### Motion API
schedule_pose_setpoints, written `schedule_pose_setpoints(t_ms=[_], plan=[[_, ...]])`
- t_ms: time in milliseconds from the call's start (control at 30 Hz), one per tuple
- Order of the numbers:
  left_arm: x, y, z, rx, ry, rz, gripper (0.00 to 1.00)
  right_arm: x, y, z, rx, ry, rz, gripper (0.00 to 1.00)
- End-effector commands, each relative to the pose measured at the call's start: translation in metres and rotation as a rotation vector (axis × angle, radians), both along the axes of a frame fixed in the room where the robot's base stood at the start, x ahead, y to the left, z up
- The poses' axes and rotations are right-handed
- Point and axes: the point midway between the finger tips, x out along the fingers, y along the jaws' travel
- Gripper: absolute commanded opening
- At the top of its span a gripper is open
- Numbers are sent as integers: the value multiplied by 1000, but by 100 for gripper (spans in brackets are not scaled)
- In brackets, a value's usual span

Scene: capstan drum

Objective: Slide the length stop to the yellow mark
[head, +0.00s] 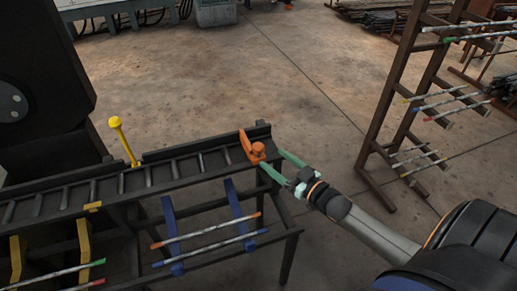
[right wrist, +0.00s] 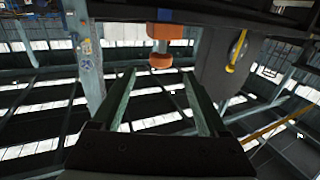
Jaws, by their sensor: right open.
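The orange length stop (head: 248,146) sits at the right end of the dark roller table, its round knob (head: 258,150) facing my arm. My right gripper (head: 273,162) is open, its green fingers reaching toward the knob from the right. In the right wrist view the orange knob (right wrist: 160,61) shows just beyond and between the open fingertips (right wrist: 160,74), and nothing is held. A small yellow mark (head: 93,206) is on the front rail, well to the left of the stop. My left gripper is in neither view.
A yellow-topped lever (head: 121,140) rises behind the rail between stop and mark. Blue arms (head: 236,200) below the rail carry striped bars (head: 208,230); yellow arms (head: 84,245) stand further left. A brown bar rack (head: 394,100) stands right. Floor behind the table is clear.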

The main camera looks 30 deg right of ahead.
Motion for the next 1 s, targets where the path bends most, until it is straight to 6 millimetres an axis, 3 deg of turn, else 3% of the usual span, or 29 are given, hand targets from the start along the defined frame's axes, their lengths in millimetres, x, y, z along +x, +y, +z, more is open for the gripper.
schedule_pose_setpoints(t_ms=[200,433,900,1000], plan=[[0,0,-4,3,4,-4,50,38,6,0,-2,-2,0,77],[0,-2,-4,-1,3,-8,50,66,10,-1,-1,0,-1,77],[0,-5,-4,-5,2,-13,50,77,13,-1,-1,2,0,77],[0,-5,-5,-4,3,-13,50,77,13,-1,-1,2,0,68]])
